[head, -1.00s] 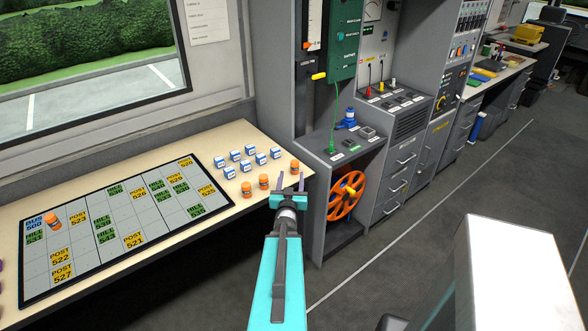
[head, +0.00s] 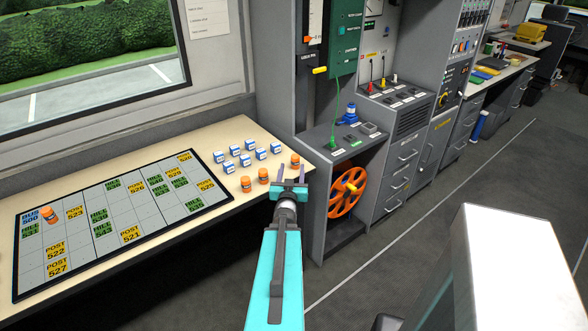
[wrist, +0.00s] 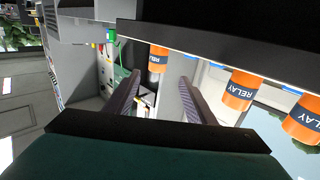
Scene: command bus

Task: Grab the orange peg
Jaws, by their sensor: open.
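Several orange pegs with dark label bands are in the head view. One (head: 295,161) stands near the table's right end, two more, a middle one (head: 263,175) and a left one (head: 246,184), stand to its left, and another (head: 49,215) is on the board. My gripper (head: 291,172) is open and empty at the table's right edge, close to the rightmost peg. In the wrist view that peg (wrist: 157,58) shows between and beyond my fingertips (wrist: 160,77), its base partly hidden.
Several blue-and-white blocks (head: 247,160) stand behind the orange pegs. The gridded board (head: 120,212) with labelled tiles covers the table's left part. A grey cabinet with an orange reel (head: 346,192) stands just right of my gripper. The floor (head: 400,245) beyond is clear.

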